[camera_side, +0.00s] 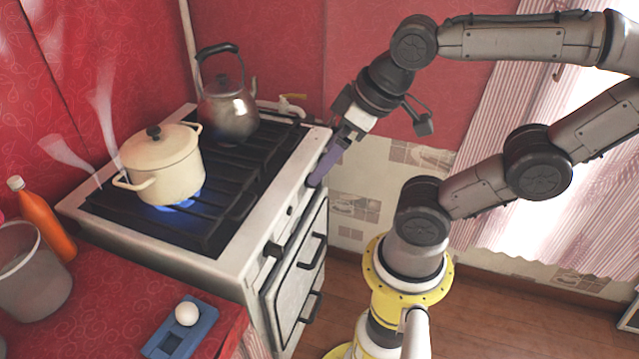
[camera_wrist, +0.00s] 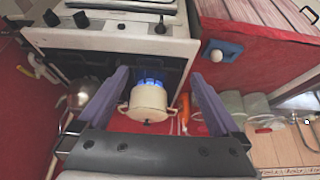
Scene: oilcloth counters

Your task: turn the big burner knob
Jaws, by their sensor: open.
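The stove (camera_side: 230,255) has a white front panel with dark knobs. In the side view the most prominent knob (camera_side: 273,249) sticks out near the front-left end of the panel. A smaller knob (camera_side: 290,211) shows farther along. In the wrist view, a dark knob (camera_wrist: 160,26) is on the right of the panel and others (camera_wrist: 81,19) are at the left. I cannot tell for sure which is the big one. My gripper (camera_side: 318,180) is open and empty, purple fingers angled down by the panel's far end. Its spread fingers also show in the wrist view (camera_wrist: 156,75).
A steaming cream pot (camera_side: 163,168) stands over a lit blue flame. A metal kettle (camera_side: 229,108) is at the back. Oven door handles (camera_side: 312,250) jut out below the panel. A red counter (camera_side: 120,300) holds a bottle, a bin and a blue tray. Floor before the stove looks clear.

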